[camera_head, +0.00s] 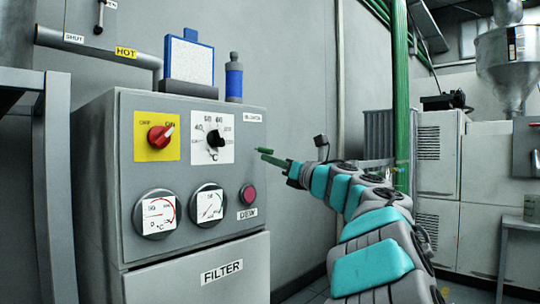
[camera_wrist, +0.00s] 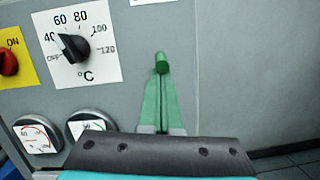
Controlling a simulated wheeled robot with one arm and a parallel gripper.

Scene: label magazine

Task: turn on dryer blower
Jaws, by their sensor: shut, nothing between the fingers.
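The grey dryer cabinet (camera_head: 115,180) stands at left in the head view. A small white label (camera_head: 252,117), apparently reading BLOWER, is at its upper right; only the label's edge (camera_wrist: 150,2) shows in the wrist view. My gripper (camera_head: 270,158) is shut and empty, at the right side of the panel below that label. Contact with the panel is unclear.
A red rotary knob (camera_head: 160,136) on a yellow ON/OFF plate points toward ON. A black temperature knob (camera_head: 215,138), two gauges and a pink button (camera_head: 248,194) share the panel. A green pipe (camera_head: 400,90) and pale cabinets (camera_head: 485,200) stand at right.

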